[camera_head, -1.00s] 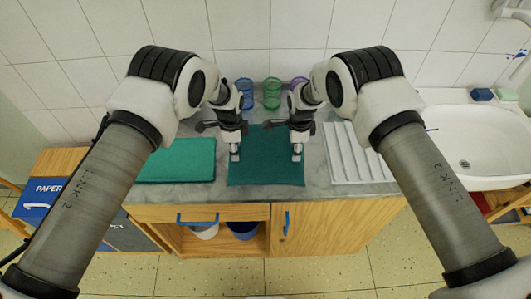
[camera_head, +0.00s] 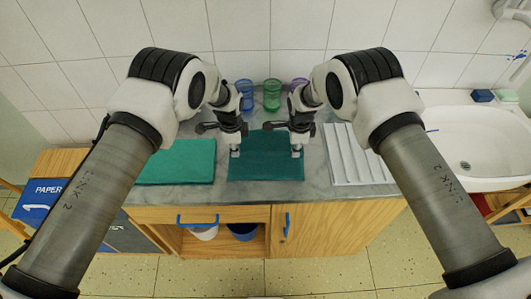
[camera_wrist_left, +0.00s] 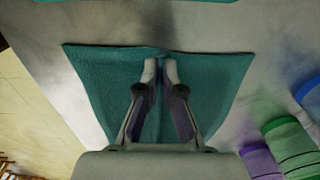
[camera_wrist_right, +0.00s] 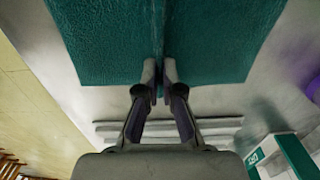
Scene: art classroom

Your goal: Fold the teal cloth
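The teal cloth (camera_head: 266,169) lies on the grey counter between my two grippers. My left gripper (camera_head: 235,151) is at its left edge and my right gripper (camera_head: 297,151) at its right edge, both pointing down. In the left wrist view the cloth (camera_wrist_left: 105,75) rises in a ridge between the nearly closed fingers (camera_wrist_left: 161,75). The right wrist view shows the same ridge in the cloth (camera_wrist_right: 105,45) running to the nearly closed fingers (camera_wrist_right: 160,75). Both grippers pinch the cloth near mid-edge. The cloth's exact height above the counter is hard to tell.
A green folded cloth or mat (camera_head: 180,162) lies to the left. A white ribbed tray (camera_head: 352,157) lies to the right, close to my right gripper. Blue (camera_head: 244,92), green (camera_head: 272,95) and purple (camera_head: 299,83) cups stand behind. A sink (camera_head: 470,150) is further right.

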